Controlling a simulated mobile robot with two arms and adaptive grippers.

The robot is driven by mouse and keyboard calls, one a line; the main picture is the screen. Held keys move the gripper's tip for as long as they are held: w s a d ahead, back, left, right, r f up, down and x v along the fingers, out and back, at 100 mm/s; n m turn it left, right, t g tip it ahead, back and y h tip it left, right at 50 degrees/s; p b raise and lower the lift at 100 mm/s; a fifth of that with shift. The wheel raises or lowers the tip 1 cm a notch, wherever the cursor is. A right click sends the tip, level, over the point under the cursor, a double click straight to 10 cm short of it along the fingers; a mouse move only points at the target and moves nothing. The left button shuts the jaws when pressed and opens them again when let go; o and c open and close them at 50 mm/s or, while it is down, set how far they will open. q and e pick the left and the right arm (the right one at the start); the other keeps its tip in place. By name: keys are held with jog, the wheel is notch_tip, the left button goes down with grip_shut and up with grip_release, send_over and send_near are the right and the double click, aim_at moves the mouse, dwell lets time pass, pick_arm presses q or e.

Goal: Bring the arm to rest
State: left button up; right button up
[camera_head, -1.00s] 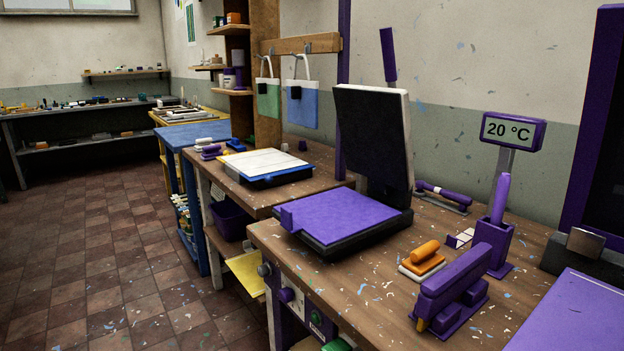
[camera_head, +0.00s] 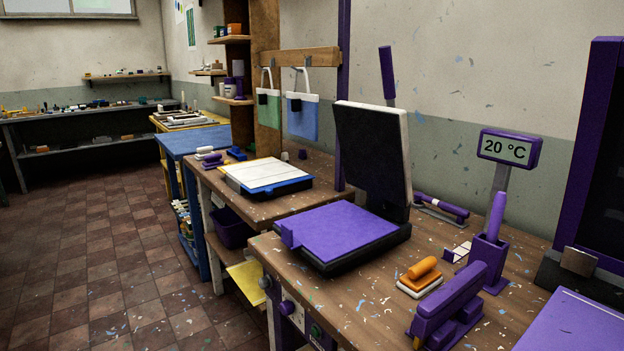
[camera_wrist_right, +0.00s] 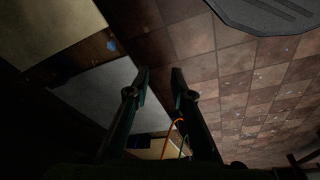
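My right gripper (camera_wrist_right: 159,78) shows in the right wrist view. Its two dark fingers are apart with nothing between them, over the tiled floor and a pale panel edge. Neither gripper shows in the head view, and my left gripper is in no view. The hinged screen (camera_head: 372,150) stands raised at the back of a purple platen (camera_head: 340,235) on the wooden bench.
The bench (camera_head: 375,300) also holds an orange-handled block (camera_head: 421,275), a purple tool (camera_head: 447,305), a purple holder (camera_head: 489,258) and a "20 °C" display (camera_head: 508,148). A white-topped press (camera_head: 265,170) stands on the bench behind. Tiled floor (camera_head: 100,260) at left is clear.

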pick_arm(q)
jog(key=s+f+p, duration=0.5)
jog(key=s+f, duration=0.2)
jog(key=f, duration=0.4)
pick_arm(e)
jog(key=s+f, duration=0.7)
jog(key=f, duration=0.4)
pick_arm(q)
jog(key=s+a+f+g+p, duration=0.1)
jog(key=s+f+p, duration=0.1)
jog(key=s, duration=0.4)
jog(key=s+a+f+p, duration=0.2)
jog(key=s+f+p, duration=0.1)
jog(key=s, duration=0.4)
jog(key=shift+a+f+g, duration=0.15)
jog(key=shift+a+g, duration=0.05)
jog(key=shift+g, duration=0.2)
pick_arm(e)
jog(key=s+d+f+g, duration=0.1)
jog(key=s+d+f, duration=0.2)
jog(key=s, duration=1)
notch_tip(320, 180, down, 2)
jog(key=shift+d+f+g, duration=0.15)
jog(key=shift+d+g, duration=0.05)
jog(key=shift+g, duration=0.2)
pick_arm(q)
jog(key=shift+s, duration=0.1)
pick_arm(e)
jog(key=shift+s, duration=0.1)
